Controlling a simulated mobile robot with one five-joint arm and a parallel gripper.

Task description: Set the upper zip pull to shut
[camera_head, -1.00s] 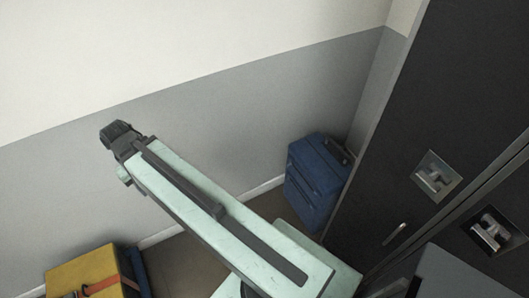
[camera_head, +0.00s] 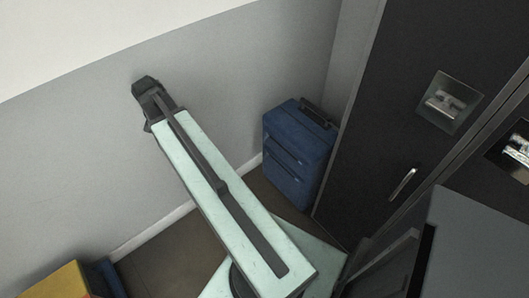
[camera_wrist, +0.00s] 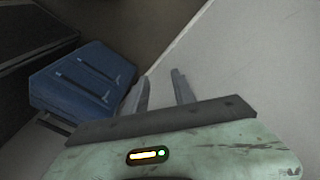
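A blue suitcase (camera_head: 299,152) stands upright in the corner between the grey wall and the dark lockers. Its front has two zip lines, an upper zip (camera_head: 289,152) and a lower one. In the head view my arm's end is up and left of the suitcase.
Dark lockers (camera_head: 393,125) with metal handles stand right of the suitcase. A grey box-like surface (camera_head: 478,245) is at lower right. A yellow case (camera_head: 55,282) is at lower left. Brown floor (camera_head: 165,250) between the cases is clear.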

